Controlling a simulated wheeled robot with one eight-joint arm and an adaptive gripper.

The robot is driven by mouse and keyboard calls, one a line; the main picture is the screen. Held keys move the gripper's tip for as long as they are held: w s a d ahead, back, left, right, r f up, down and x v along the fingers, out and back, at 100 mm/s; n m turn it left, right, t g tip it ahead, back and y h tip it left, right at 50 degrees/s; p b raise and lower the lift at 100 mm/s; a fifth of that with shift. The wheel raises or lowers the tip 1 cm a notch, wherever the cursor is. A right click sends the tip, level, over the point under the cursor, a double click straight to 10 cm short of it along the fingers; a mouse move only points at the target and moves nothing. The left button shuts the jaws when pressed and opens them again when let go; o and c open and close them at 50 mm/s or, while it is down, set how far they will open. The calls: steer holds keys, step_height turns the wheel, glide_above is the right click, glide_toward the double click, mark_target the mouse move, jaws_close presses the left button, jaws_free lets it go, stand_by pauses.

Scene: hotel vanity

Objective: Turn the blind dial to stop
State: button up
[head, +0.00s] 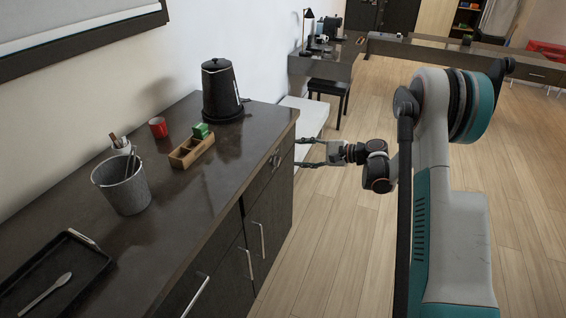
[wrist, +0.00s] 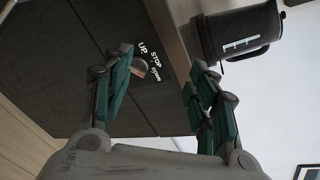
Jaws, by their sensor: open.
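The blind dial (wrist: 139,68) shows in the wrist view as a small metallic knob on the dark end panel of the cabinet. White labels UP, STOP and DOWN stand beside it; STOP (wrist: 156,58) is the middle one. I cannot tell which label the dial points at. My gripper (wrist: 160,64) is open and empty, its fingers spread in front of the panel. The left finger partly overlaps the dial's edge in the picture. In the head view my gripper (head: 298,152) is beside the cabinet's far end, and the dial is hidden there.
The dark cabinet (head: 215,190) holds a black kettle (head: 221,90), a wooden box (head: 190,150), a red cup (head: 158,127), a grey bucket (head: 124,185) and a black tray (head: 75,262). The kettle (wrist: 238,32) is near the counter's edge. Open floor (head: 335,245) lies to the right.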

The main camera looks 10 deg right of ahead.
mark_target(279, 162)
steer(key=d+f+m+t+y, duration=0.2)
steer(key=d+f, duration=0.3)
steer(key=f, duration=0.3)
steer(key=shift+m+y, duration=0.3)
steer(key=shift+s+a+f+b+x, duration=0.15)
steer(key=shift+b+x, duration=0.45)
steer(key=shift+x, duration=1.55)
steer(key=shift+s+f+b+x, duration=0.1)
steer(key=shift+f+b+x, duration=0.3)
steer(key=shift+x, duration=1.75)
steer(key=shift+a+b+x, duration=0.1)
steer(key=shift+b+x, duration=0.65)
steer(key=shift+x, duration=1.35)
steer(key=shift+c, duration=0.3)
steer(key=c, duration=1)
